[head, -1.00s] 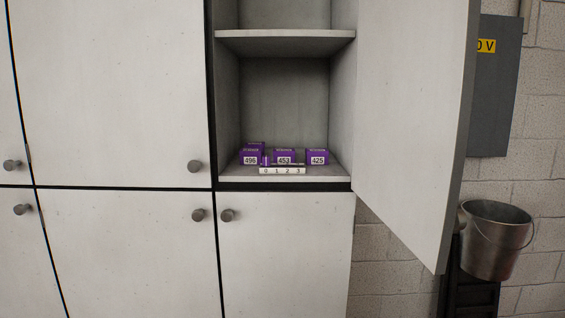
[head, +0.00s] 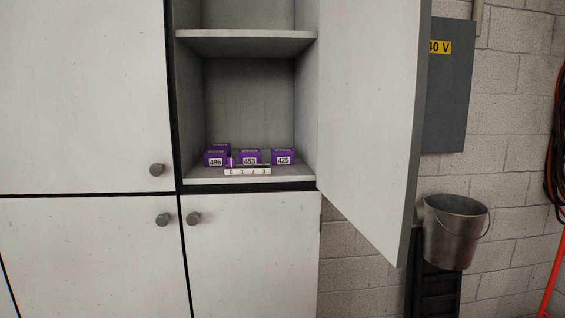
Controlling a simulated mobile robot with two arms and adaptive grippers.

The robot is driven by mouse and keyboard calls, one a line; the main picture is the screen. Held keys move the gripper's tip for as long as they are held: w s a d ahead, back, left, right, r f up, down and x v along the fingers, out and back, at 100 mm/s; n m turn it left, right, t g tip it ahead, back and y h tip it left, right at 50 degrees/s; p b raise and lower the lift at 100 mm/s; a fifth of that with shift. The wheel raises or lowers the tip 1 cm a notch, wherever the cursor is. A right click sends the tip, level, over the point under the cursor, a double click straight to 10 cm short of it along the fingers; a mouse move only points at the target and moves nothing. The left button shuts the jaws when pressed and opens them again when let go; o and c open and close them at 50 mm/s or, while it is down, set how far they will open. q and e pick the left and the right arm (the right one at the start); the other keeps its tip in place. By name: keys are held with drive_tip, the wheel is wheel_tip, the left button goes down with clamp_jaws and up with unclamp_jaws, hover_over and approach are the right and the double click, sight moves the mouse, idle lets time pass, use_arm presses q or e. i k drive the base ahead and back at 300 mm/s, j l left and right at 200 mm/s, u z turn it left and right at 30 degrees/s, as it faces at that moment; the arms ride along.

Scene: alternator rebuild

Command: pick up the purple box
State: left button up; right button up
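Several purple boxes stand on the lower shelf of the open cabinet in the head view. One box labelled 496 (head: 215,161) is at the left, with another purple box (head: 221,147) partly hidden behind it. A box labelled 453 (head: 249,158) is in the middle, and a box labelled 425 (head: 283,157) is at the right. The task does not tell which one is meant. Neither of my grippers is in view.
The open cabinet door (head: 372,120) sticks out at the right. A white strip marked 0 1 2 3 (head: 247,171) is at the shelf's front edge. An upper shelf (head: 245,41) is above.

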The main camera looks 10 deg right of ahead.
sight(280, 157)
drive_tip(key=i+l+u, duration=0.15)
drive_tip(key=l, duration=0.3)
drive_tip(key=i+l+u, duration=0.2)
drive_tip(key=l, duration=0.3)
drive_tip(key=i+l+u, duration=0.15)
drive_tip(key=l, duration=0.35)
drive_tip(key=l+u, duration=0.15)
drive_tip(key=l, duration=0.35)
drive_tip(key=i, duration=0.05)
